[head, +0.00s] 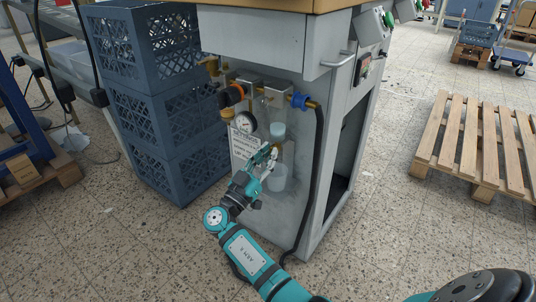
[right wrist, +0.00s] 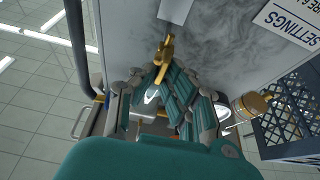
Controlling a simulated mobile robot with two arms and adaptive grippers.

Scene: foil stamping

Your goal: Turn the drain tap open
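In the right wrist view a small brass tap (right wrist: 165,58), which looks like the drain tap, stands just beyond my fingertips, its lower end reaching between them. My right gripper (right wrist: 156,78) has its teal and grey fingers leaning in toward it from both sides. Whether they touch it is unclear. The tap cannot be made out there. My left gripper does not show.
A round gauge (head: 244,122) and a notice sheet (head: 243,150) are left of the bowl. A black hose (head: 317,180) runs down the panel on the right. Stacked blue crates (head: 165,120) stand close on the left. A wooden pallet (head: 482,140) lies right, with open floor between.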

